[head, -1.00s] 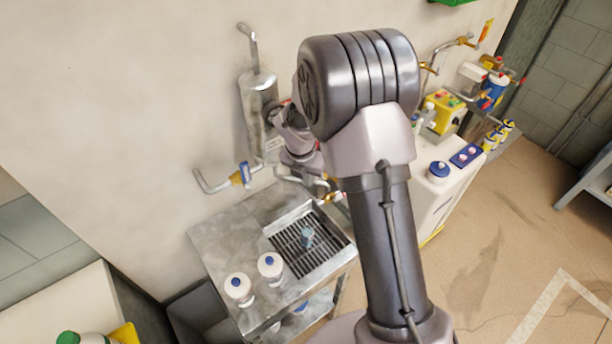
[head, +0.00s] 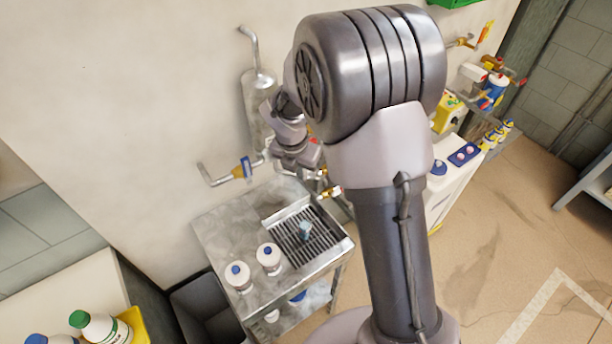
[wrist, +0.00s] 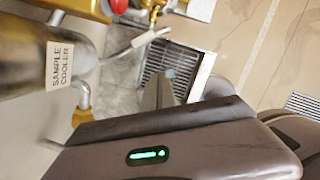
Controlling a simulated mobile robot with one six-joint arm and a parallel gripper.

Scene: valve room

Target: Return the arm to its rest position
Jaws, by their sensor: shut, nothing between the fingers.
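My arm rises in front of the head camera and bends toward the wall, with its wrist in front of the steel sample cooler (head: 257,100). My gripper (wrist: 158,94) shows in the wrist view as grey fingers below a drain grate, shut and empty. In the head view the fingers are hard to make out among the pipes and valves. The cooler, with its "SAMPLE COOLER" label (wrist: 60,66), is close at the left of the wrist view.
A steel bench (head: 225,228) carries two white bottles with blue caps (head: 238,275) (head: 269,258) and a grate with a small blue-grey container (head: 305,230). Pipes with a blue-handled valve (head: 246,168) stick out from the wall. A white cabinet (head: 450,185) stands right; open floor lies beyond.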

